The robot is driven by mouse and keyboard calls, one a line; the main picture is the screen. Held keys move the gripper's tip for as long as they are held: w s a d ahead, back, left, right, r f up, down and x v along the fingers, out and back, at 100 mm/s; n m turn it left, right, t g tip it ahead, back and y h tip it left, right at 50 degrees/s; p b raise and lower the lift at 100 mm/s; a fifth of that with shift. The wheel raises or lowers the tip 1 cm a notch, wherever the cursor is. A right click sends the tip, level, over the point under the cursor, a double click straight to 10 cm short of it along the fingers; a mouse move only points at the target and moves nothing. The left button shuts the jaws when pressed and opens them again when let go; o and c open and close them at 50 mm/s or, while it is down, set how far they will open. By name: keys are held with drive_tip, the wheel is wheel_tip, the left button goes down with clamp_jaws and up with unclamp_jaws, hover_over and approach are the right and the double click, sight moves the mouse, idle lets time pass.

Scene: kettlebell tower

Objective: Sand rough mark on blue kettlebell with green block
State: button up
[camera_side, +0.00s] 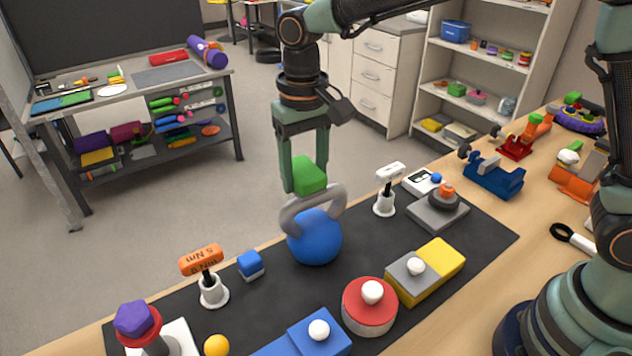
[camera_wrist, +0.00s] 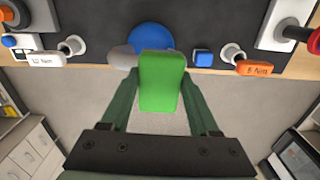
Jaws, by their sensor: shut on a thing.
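The blue kettlebell (camera_side: 315,237) stands on the dark mat with its grey handle up. It also shows in the wrist view (camera_wrist: 153,38), partly hidden behind the green block. My gripper (camera_side: 304,182) is shut on the green block (camera_side: 309,174), which sits between the two fingers. The block is at the top of the kettlebell's grey handle (camera_side: 330,197); I cannot tell whether they touch. In the wrist view the green block (camera_wrist: 160,82) fills the space between the fingers. No rough mark can be made out on the kettlebell.
A small blue cube (camera_side: 250,265) and an orange-handled tool (camera_side: 202,260) in a white holder stand left of the kettlebell. A white-handled tool (camera_side: 388,178) stands to its right. A red round weight (camera_side: 369,308) and a yellow-grey block (camera_side: 437,262) are in front on the mat (camera_side: 487,238).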

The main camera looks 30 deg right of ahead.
drive_tip(key=shift+r, duration=2.3)
drive_tip(key=shift+s+d+f, duration=0.1)
drive_tip(key=shift+d+f, duration=0.25)
drive_tip(key=shift+f, duration=0.5)
drive_tip(key=shift+w+d+f, duration=0.1)
drive_tip(key=shift+d+f, duration=0.25)
drive_tip(key=shift+f, duration=0.45)
drive_tip(key=shift+s+d+f, duration=0.1)
drive_tip(key=shift+d+f, duration=0.25)
drive_tip(key=shift+f, duration=0.5)
drive_tip(key=shift+f, duration=1.05)
drive_tip(key=shift+d, duration=0.1)
drive_tip(key=shift+d, duration=1)
drive_tip(key=shift+a, duration=0.15)
drive_tip(key=shift+w+a, duration=0.15)
drive_tip(key=shift+a, duration=0.85)
drive_tip(key=shift+w+a, duration=0.1)
drive_tip(key=shift+a, duration=0.9)
